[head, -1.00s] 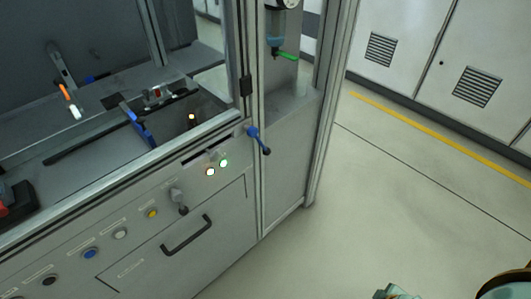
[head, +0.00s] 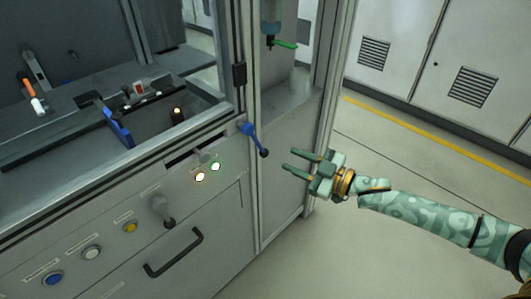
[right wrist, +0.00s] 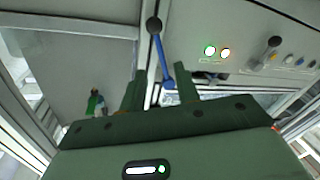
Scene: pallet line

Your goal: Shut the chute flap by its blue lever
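The blue lever (head: 254,138) sits on the machine's front near the corner post and slants down to the right, ending in a dark knob. My right gripper (head: 289,159) is open and empty, a short gap to the right of the knob, its fingers pointing left at the lever. In the right wrist view the lever (right wrist: 160,55) shows ahead, between the directions of the two fingertips (right wrist: 159,70); I see no contact. A dark slot (head: 196,148) lies left of the lever; I cannot tell the flap itself. My left gripper is not in view.
Lit indicators (head: 208,172), a grey knob lever (head: 163,210) and a drawer handle (head: 174,252) lie left of the blue lever. The metal corner post (head: 325,110) stands behind my gripper. A green-handled valve (head: 284,44) hangs above. The floor at right is clear.

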